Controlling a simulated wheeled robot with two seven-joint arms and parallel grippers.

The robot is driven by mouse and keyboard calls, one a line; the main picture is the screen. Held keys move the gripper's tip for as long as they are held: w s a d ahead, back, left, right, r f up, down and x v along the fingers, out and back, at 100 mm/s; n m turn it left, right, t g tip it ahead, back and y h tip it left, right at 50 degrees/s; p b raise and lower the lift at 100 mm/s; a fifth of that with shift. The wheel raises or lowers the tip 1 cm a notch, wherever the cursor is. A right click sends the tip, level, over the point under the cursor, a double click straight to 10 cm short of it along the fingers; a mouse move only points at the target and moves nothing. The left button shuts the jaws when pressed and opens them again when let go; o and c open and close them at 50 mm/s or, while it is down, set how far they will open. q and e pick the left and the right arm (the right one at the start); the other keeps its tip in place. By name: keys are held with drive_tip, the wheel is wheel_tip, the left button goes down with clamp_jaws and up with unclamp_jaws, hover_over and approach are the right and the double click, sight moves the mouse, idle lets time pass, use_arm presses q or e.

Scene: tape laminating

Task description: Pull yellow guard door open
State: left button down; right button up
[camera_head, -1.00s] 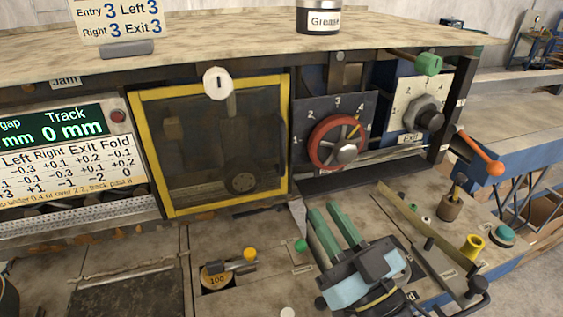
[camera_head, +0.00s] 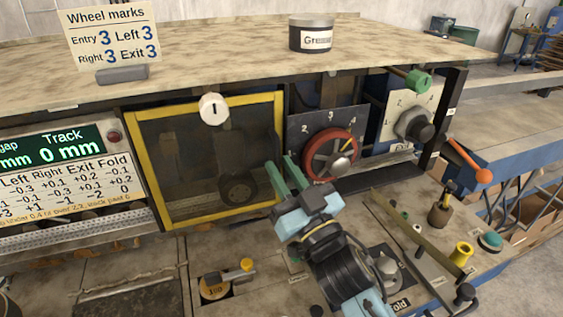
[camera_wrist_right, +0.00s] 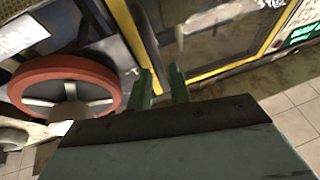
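The yellow-framed guard door (camera_head: 240,101) has a dark see-through panel and looks shut in the machine front. A dark upright handle (camera_head: 275,145) is on its right side. My left gripper is out of view.
A red handwheel (camera_head: 314,160) is just right of my right gripper; it also shows in the wrist view (camera_wrist_right: 40,68). A round white tag marked 1 (camera_head: 213,109) hangs at the door's top. An orange-knobbed lever (camera_head: 482,175) sticks out at the right. A yellow-knobbed part (camera_head: 246,265) is below the door.

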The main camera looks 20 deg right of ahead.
drive_tip(key=shift+w+a+r, duration=0.1)
drive_tip(key=shift+w+r, duration=0.05)
drive_tip(key=shift+w, duration=0.2)
drive_tip(key=shift+c, duration=0.2)
clamp_jaws()
drive_tip(key=shift+s, duration=0.15)
